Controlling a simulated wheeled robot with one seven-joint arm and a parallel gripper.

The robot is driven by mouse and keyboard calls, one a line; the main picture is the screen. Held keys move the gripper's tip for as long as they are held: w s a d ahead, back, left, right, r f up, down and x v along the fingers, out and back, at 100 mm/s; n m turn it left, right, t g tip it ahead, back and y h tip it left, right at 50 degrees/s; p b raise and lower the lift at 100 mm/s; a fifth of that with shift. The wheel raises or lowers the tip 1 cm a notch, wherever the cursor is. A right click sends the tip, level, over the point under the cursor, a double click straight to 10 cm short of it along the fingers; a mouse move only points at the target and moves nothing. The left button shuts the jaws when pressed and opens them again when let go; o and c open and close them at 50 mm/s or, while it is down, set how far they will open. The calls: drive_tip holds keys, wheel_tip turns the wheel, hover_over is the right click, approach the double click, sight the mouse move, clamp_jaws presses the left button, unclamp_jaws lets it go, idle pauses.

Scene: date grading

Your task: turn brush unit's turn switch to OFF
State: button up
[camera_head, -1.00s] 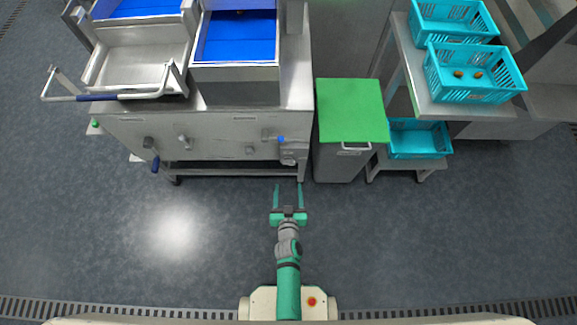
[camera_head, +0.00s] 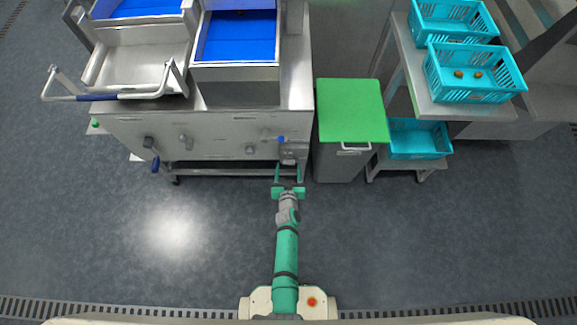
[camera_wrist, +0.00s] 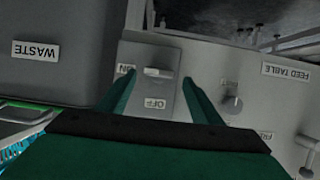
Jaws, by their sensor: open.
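The turn switch (camera_wrist: 158,72) shows in the wrist view on a small grey plate. Upside-down labels read ON beside it and OFF off to its other side. Its pale handle lies crosswise, in line with the ON label. My gripper (camera_wrist: 158,82) is open, with one green finger on either side of the switch in this view; whether they touch it I cannot tell. In the head view my gripper (camera_head: 288,172) reaches the lower right of the steel machine's front panel (camera_head: 210,128). The switch is too small to make out there. No brush unit label is readable.
A bin with a green lid (camera_head: 352,110) stands just right of my gripper; the wrist view shows its WASTE label (camera_wrist: 37,50). A knob (camera_wrist: 232,103) and a FEED TABLE label (camera_wrist: 291,75) are on the panel. Teal crates (camera_head: 475,78) stand farther right. The floor in front is clear.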

drive_tip(key=shift+x, duration=0.8)
drive_tip(key=shift+c, duration=0.3)
drive_tip(key=c, duration=1)
drive_tip(key=shift+d, duration=0.1)
